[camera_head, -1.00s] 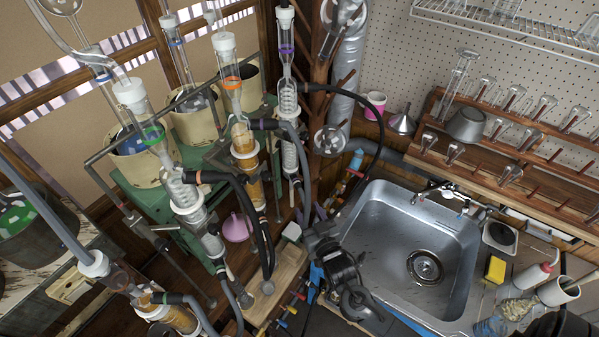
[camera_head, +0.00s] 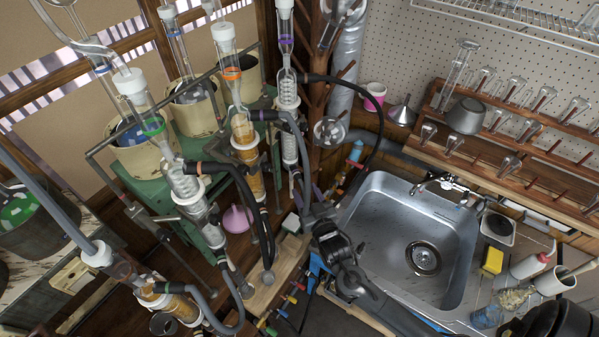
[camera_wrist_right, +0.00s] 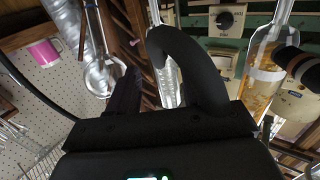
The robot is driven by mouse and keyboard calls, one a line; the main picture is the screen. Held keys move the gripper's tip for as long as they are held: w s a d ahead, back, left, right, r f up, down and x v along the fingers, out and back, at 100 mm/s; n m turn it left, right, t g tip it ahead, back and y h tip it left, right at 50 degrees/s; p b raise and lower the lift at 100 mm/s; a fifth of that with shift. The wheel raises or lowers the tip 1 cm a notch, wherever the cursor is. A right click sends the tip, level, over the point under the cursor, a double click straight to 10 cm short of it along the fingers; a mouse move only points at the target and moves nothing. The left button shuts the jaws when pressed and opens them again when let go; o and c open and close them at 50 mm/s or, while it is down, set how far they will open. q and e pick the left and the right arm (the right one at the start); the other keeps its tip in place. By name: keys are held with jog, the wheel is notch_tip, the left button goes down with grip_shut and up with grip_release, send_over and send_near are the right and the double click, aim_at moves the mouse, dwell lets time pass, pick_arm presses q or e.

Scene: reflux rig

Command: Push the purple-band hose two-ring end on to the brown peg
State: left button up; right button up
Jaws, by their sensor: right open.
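My right gripper (camera_head: 319,217) is open beside the front left edge of the sink, near the lower ends of several hoses. Its dark left finger (camera_wrist_right: 122,95) shows in the right wrist view. I cannot identify the brown peg for certain. My left gripper is out of view.
A black hose (camera_head: 374,92) arches beside the sink (camera_head: 385,235). Glass condensers (camera_head: 186,185) and hanging black hoses crowd the left. The sink basin is clear.

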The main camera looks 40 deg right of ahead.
aim_at(299, 179)
jog(key=b+x, duration=0.1)
jog(key=x, duration=0.3)
jog(key=shift+w+d, duration=0.1)
jog(key=shift+w, duration=0.1)
jog(key=shift+b+x, duration=0.45)
jog(key=shift+x, duration=0.75)
jog(key=shift+p, duration=0.3)
dwell(0.4)
jog(key=shift+c, duration=0.3)
grip_shut()
